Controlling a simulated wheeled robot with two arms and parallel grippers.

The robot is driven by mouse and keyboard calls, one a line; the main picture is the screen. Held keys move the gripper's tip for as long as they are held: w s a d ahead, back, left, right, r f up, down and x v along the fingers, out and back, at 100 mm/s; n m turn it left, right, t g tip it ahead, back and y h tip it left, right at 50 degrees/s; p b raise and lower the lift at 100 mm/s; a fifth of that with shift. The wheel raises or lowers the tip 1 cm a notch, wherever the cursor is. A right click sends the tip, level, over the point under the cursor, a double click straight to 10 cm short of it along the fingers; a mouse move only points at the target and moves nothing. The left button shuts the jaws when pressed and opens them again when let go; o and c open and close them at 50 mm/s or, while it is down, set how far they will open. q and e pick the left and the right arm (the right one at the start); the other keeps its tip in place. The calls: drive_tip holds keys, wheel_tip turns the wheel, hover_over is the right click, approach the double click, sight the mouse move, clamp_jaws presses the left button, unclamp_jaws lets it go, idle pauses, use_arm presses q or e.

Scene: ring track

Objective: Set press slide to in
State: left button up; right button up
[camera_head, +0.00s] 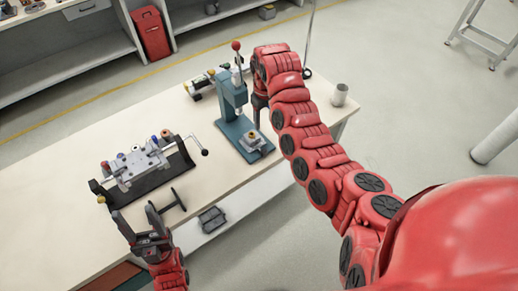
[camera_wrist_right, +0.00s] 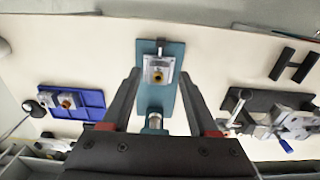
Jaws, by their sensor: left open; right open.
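The teal press (camera_head: 231,97) stands upright near the right end of the bench, with a red knob on its lever. Its silver press slide (camera_head: 252,139), with a brass-coloured piece on it, sits on the teal base at the front. The slide also shows in the right wrist view (camera_wrist_right: 158,70), towards the front end of the base. My right gripper (camera_wrist_right: 159,74) is open above the base, its fingers either side of the slide; contact is not visible. My left gripper (camera_head: 137,219) is open and empty near the front edge.
A clamping fixture (camera_head: 145,165) with a crank handle stands on the left of the bench. A black H-shaped piece (camera_head: 173,200) lies near the front edge. A grey cup (camera_head: 340,94) stands at the right end. A blue tray (camera_wrist_right: 72,103) shows in the wrist view.

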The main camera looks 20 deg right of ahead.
drive_tip(key=b, duration=0.6)
hover_over(264, 150)
wheel_tip(264, 150, down, 10)
drive_tip(key=shift+a+r, duration=0.1)
drive_tip(key=shift+r, duration=0.15)
drive_tip(key=shift+s+f+p, duration=0.1)
drive_tip(key=shift+f+p, duration=0.15)
drive_tip(key=shift+p, duration=0.9)
wheel_tip(264, 150, down, 6)
drive_tip(key=shift+r+p, duration=0.25)
drive_tip(key=shift+p, duration=0.45)
drive_tip(key=shift+f, duration=0.9)
clamp_jaws()
